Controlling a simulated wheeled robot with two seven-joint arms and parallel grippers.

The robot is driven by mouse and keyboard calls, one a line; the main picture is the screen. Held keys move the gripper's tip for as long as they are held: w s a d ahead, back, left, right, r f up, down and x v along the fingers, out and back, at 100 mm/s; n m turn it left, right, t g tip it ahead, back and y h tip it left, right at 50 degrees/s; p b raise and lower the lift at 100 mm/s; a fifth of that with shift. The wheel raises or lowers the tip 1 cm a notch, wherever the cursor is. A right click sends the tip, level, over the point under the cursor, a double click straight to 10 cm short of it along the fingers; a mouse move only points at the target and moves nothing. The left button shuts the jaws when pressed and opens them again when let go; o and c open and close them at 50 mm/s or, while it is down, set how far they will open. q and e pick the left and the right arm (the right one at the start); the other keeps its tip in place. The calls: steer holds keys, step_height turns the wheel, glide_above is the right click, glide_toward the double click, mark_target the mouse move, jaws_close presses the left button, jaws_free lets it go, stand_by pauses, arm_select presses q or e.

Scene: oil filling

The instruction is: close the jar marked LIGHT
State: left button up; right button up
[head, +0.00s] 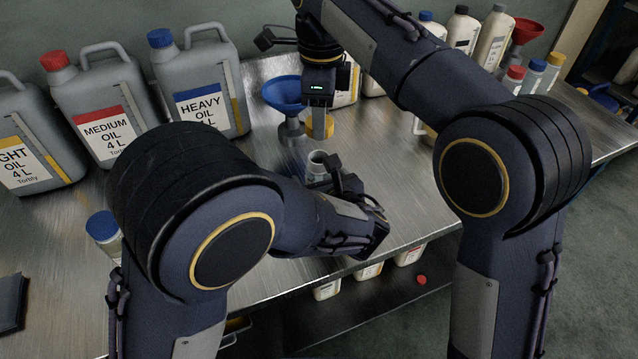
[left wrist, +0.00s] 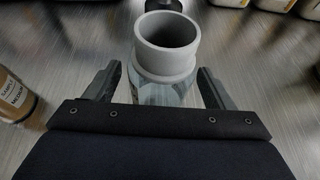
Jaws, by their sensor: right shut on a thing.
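An open clear jar with a grey neck (head: 318,160) stands upright on the metal bench; it also shows in the left wrist view (left wrist: 166,50). Its label is mostly hidden, so I cannot read it. My left gripper (left wrist: 160,88) is open, with one finger on each side of this jar and a visible gap at the left finger. My right gripper (head: 319,112) is shut on a yellow cap (head: 320,127), held above and just behind the jar in the head view. The cap is apart from the neck.
A blue funnel (head: 285,92) stands close to the left of my right gripper. Large cans of medium oil (head: 105,110) and heavy oil (head: 200,90) stand at the back. A blue-capped jar (head: 103,228) is at left. A jar marked medium (left wrist: 15,98) shows in the left wrist view.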

arm_select(q)
steer(key=c, duration=1.4)
arm_select(e)
glide_above(321, 157)
steer(key=shift+f, duration=2.5)
steer(key=shift+f, duration=0.1)
steer(key=shift+f, duration=0.8)
steer(key=shift+f, duration=0.55)
